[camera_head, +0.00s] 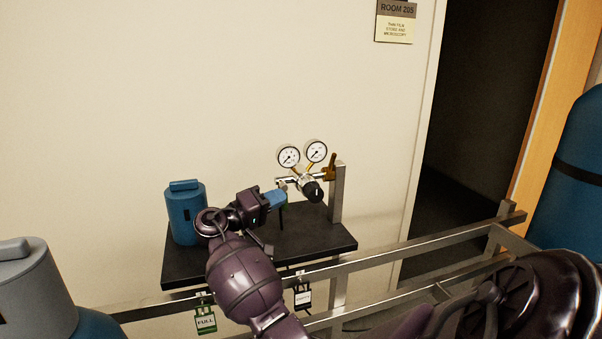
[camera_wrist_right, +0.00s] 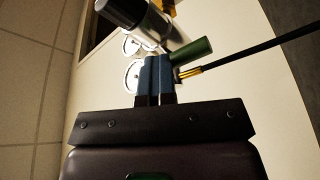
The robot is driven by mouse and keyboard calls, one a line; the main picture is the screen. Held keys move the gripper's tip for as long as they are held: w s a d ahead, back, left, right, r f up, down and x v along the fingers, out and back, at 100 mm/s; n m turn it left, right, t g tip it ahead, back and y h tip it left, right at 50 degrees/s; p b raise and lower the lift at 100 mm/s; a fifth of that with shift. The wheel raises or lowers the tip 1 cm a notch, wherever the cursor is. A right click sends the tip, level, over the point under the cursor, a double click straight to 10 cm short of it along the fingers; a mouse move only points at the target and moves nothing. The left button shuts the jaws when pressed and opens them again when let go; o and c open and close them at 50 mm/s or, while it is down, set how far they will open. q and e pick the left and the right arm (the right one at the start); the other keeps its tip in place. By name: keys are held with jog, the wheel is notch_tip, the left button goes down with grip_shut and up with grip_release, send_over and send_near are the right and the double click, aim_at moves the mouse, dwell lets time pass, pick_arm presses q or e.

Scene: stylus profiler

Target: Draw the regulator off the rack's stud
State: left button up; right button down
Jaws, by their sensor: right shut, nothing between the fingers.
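The regulator (camera_head: 303,180) has two round white gauges, a brass and silver body and a black knob. It sits at the upright metal post of the rack (camera_head: 338,195), with a brass part against the post's top. I cannot make out the stud itself. My right gripper (camera_head: 280,198) is just left of the regulator, its blue fingers shut and empty. In the right wrist view the shut fingertips (camera_wrist_right: 153,72) are close to a green cylindrical part (camera_wrist_right: 192,52) of the regulator; I cannot tell whether they touch. My left gripper is not in view.
A black shelf (camera_head: 315,240) lies under the regulator, with a blue canister (camera_head: 183,218) at its left. Metal rails (camera_head: 400,252) with hanging tags run in front. A large blue cylinder (camera_head: 580,150) stands at right. A black hose (camera_wrist_right: 250,50) runs from a brass fitting.

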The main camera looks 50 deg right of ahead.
aim_at(301, 182)
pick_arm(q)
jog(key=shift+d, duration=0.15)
pick_arm(e)
jog(key=r, duration=0.1)
jog(key=d+r, duration=0.1)
jog(key=r+m, duration=0.1)
jog(key=shift+s+d+r+g, duration=0.1)
jog(key=shift+s+d+g, duration=0.2)
jog(key=shift+g, duration=0.1)
jog(key=shift+s, duration=0.1)
jog(key=shift+s+d+b, duration=0.3)
jog(key=shift+s+d, duration=0.1)
jog(key=shift+s, duration=0.1)
jog(key=shift+f, duration=0.3)
jog(key=shift+w+a+f, duration=0.25)
jog(key=shift+w+a, duration=0.15)
jog(key=shift+a, duration=0.05)
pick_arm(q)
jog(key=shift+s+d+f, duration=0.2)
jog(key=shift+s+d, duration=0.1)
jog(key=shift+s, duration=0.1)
pick_arm(e)
jog(key=shift+s, duration=0.15)
